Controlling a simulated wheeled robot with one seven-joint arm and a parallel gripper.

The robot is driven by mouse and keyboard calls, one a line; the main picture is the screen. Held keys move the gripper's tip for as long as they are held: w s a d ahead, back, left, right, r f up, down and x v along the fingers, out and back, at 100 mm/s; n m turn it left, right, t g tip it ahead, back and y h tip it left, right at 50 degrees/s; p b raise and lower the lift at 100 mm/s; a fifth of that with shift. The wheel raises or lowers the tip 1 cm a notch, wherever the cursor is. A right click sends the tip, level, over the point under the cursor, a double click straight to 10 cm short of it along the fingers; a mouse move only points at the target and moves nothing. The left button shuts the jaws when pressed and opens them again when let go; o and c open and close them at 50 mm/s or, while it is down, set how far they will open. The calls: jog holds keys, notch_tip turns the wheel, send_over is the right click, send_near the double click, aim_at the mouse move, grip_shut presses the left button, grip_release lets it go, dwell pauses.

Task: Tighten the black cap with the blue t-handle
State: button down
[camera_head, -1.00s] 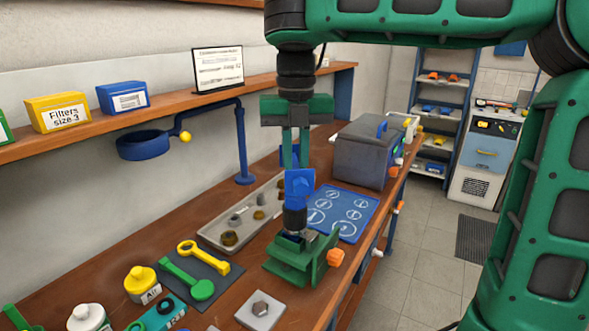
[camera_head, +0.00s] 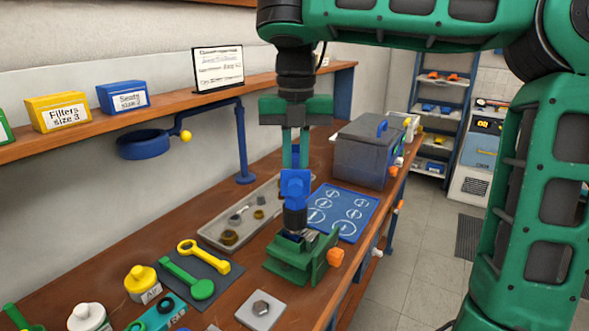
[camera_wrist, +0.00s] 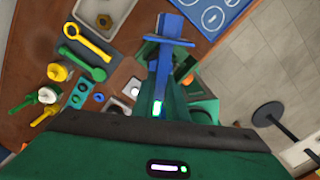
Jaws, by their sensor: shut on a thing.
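My gripper (camera_head: 295,162) points straight down over the bench and is shut on the blue t-handle (camera_head: 296,188). The blue t-handle also shows between my fingers in the wrist view (camera_wrist: 168,28). Directly below it is the black cap (camera_head: 295,218), upright above the green vise (camera_head: 298,262) with its orange knob (camera_head: 335,257). The t-handle appears to meet the top of the cap. The exact contact is too small to tell, and the cap is hidden in the wrist view.
A grey tray (camera_head: 212,236) with small fittings lies left of the vise, and a blue marked mat (camera_head: 350,200) lies behind it. Green and yellow wrenches (camera_head: 190,277) lie on a dark mat. A grey box (camera_head: 362,152) stands farther back. A metal plate with a nut (camera_head: 259,310) lies in front.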

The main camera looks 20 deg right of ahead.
jog(key=shift+n, duration=0.3)
jog(key=shift+w+r, duration=0.1)
jog(key=shift+r, duration=1.55)
jog(key=shift+w+a+r, duration=0.15)
jog(key=shift+r, duration=2.25)
